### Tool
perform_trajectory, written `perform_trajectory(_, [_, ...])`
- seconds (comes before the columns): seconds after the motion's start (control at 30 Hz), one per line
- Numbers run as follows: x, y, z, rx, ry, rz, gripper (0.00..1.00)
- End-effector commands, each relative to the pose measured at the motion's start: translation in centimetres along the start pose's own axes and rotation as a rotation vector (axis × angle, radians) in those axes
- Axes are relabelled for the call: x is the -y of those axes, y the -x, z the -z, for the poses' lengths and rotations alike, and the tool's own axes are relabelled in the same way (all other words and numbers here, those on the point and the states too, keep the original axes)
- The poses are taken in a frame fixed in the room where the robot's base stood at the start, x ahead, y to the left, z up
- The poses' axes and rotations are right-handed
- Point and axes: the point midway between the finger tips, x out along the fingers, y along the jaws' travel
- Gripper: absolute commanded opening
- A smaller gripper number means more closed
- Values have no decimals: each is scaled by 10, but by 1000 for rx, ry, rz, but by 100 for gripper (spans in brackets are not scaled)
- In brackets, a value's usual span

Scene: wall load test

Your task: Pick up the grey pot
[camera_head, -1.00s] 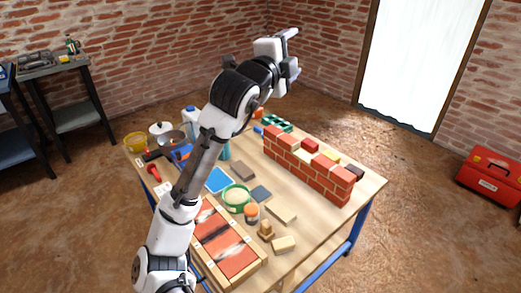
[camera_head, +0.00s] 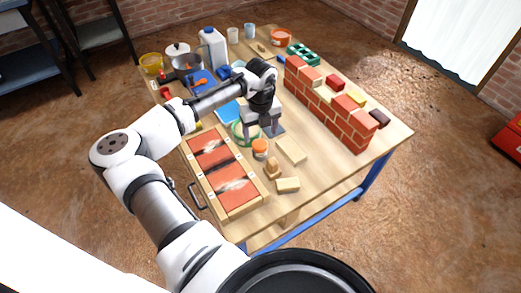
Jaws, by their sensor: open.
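The grey pot (camera_head: 188,62) stands near the table's far left corner, close to a white lidded pot (camera_head: 176,49) and a yellow bowl (camera_head: 151,63). Only its upper part shows clearly; small items in front partly cover it. My gripper (camera_head: 262,131) points down over the middle of the table, to the right of and nearer than the grey pot. Its two fingers are apart, with nothing seen held between them. It is above or near the green ring-shaped item (camera_head: 240,135) and a dark flat tile; its exact height is hard to tell.
The wooden table (camera_head: 325,170) carries a brick wall (camera_head: 325,105) on the right and a framed brick panel (camera_head: 222,173) at the front left. A white jug (camera_head: 212,48) stands right of the grey pot. Blue tools (camera_head: 202,80) lie before it. My forearm crosses the table's left side.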

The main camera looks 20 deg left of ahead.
Motion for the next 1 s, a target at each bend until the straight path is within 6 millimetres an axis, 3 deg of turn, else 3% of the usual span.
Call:
perform_trajectory(0.1, [1,-17,0,0,-1,0,70])
perform_trajectory(0.37, [-1,-36,2,0,0,0,70])
perform_trajectory(0.63, [-4,-75,4,1,2,1,70])
perform_trajectory(0.93, [-4,-80,4,2,1,2,70])
perform_trajectory(1.0, [-4,-80,4,2,1,2,61])
